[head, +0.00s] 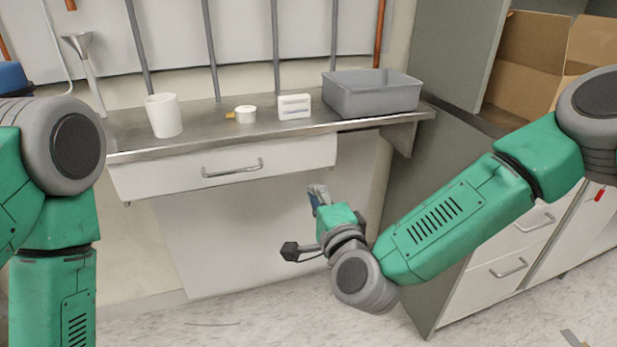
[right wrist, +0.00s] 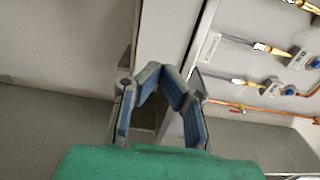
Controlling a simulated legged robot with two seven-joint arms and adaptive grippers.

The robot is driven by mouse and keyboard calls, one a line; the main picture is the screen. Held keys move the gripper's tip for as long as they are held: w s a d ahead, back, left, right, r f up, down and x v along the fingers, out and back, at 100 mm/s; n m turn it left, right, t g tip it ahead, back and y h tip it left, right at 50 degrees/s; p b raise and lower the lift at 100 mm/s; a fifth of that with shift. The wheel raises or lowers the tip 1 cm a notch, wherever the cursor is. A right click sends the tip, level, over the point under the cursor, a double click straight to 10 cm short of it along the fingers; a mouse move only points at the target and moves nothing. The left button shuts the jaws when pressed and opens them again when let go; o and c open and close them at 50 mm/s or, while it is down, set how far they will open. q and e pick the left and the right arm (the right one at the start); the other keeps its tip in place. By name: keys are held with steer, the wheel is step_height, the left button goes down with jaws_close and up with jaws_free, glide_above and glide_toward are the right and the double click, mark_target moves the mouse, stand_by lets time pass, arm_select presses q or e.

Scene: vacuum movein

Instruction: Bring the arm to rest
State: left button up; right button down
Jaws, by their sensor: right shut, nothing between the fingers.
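My right arm comes in from the right and bends at the wrist. My right gripper (head: 318,194) is in front of the white panel below the counter drawer, clear of the counter. It is shut and empty. In the right wrist view the blue-padded fingers (right wrist: 161,70) arch together at their tips, with nothing between them. My left arm hangs down at the left edge of the head view, and its gripper is out of frame.
A metal counter (head: 215,122) holds a white cup (head: 163,115), a small round container (head: 245,114), a white box (head: 294,107) and a grey bin (head: 372,95). A drawer (head: 225,172) is below. Cabinets (head: 512,255) stand at right. Floor (head: 230,325) in front is mostly clear.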

steer(key=s+d+f+n+g+p, duration=0.3)
steer(key=s+d+f+n+g, duration=0.15)
steer(key=s+f, duration=0.5)
steer(key=s+d+f+n+g+p, duration=0.35)
steer(key=s+f+n+g, duration=0.25)
steer(key=s+f, duration=0.3)
steer(key=s+d+n+g+h+p, duration=0.2)
steer(key=s+d+n+g+h, duration=0.3)
steer(key=s+d, duration=1.2)
steer(key=shift+d+f+g+p, duration=0.3)
steer(key=shift+f+g+p, duration=0.05)
steer(key=shift+g, duration=0.3)
